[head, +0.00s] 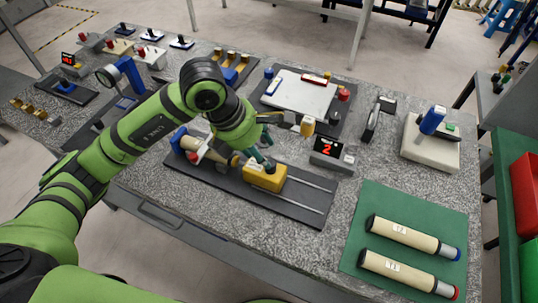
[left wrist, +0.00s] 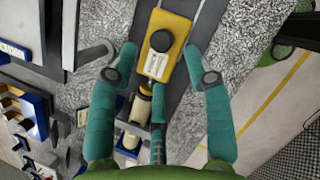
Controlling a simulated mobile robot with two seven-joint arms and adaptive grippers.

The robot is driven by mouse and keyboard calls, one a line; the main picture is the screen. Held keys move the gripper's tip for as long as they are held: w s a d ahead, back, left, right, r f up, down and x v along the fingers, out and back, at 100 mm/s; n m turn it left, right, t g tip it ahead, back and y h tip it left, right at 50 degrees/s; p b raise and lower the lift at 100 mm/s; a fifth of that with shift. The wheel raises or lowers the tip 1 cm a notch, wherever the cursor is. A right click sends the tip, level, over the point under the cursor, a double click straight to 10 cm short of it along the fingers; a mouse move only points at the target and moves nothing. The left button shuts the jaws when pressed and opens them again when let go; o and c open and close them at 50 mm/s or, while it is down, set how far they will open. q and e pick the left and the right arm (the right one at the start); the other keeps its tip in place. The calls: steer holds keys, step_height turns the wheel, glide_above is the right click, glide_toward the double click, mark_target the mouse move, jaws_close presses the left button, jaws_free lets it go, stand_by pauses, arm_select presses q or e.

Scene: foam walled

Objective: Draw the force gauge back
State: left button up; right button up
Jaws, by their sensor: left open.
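The force gauge (head: 265,178) is a yellow block with a pale label, sitting on a dark base with two rails (head: 308,197). In the left wrist view the yellow gauge (left wrist: 166,48) shows a round black knob. My left gripper (head: 264,150) is open just above the gauge, at its far side in the head view. In the left wrist view its teal fingers (left wrist: 161,62) stand apart on either side of the gauge; I cannot tell whether any touches it. A beige cylinder with a blue end (head: 190,145) lies at the left end of the base. My right gripper is not in view.
A display reading 2 (head: 331,152) stands behind the rails. A green mat (head: 375,207) with two labelled beige cylinders lies at front right. A clipboard tray (head: 298,93) and a pale scale-like device (head: 430,145) stand farther back. The grey tabletop before the mat is clear.

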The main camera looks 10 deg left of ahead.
mark_target(260, 168)
arm_select(q)
steer(key=shift+p+x, duration=0.7)
steer(key=shift+x, duration=2.05)
